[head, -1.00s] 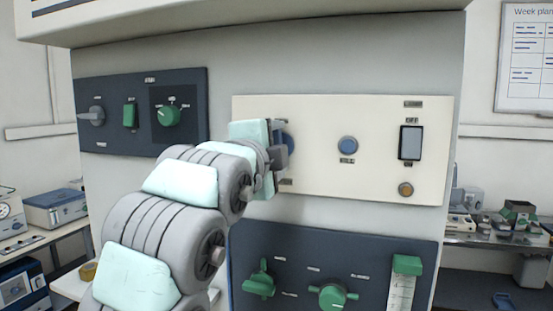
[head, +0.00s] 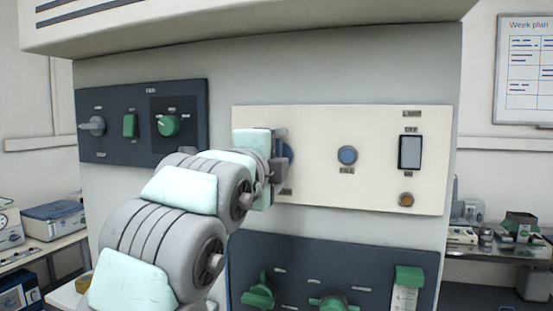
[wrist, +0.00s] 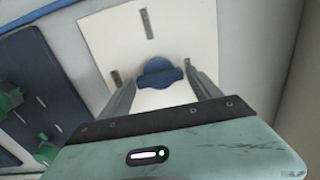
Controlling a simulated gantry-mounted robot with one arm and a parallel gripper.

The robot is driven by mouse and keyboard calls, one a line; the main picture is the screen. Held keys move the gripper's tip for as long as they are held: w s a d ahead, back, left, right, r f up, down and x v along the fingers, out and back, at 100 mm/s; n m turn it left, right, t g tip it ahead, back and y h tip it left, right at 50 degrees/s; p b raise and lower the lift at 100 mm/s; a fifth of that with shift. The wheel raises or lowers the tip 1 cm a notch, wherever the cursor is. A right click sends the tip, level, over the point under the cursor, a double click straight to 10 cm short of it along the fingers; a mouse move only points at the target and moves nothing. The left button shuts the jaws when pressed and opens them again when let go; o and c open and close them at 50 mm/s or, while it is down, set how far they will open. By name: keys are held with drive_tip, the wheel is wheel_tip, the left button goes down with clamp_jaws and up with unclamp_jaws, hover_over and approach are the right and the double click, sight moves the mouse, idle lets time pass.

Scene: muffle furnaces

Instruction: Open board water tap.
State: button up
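A blue knob with a raised grip bar (wrist: 160,73) sits on a cream panel (wrist: 185,40) in the wrist view. My gripper (wrist: 164,86) is open in front of it, with one finger on each side and gaps to the knob. I cannot tell how deep the fingertips reach. In the head view my gripper (head: 281,158) is at the left part of the cream panel (head: 375,190). It hides most of the blue knob, whose right edge (head: 290,155) shows. The small labels are unreadable, so I cannot tell whether this knob is the water tap.
A dark panel (head: 370,250) with green valves is below. Another dark panel (head: 190,95) with controls is upper left. Room in front of the right side is free.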

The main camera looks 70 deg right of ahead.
drive_tip(key=shift+o, duration=0.8)
drive_tip(key=s+a, duration=0.1)
drive_tip(key=a, duration=1)
drive_tip(key=shift+d, duration=0.1)
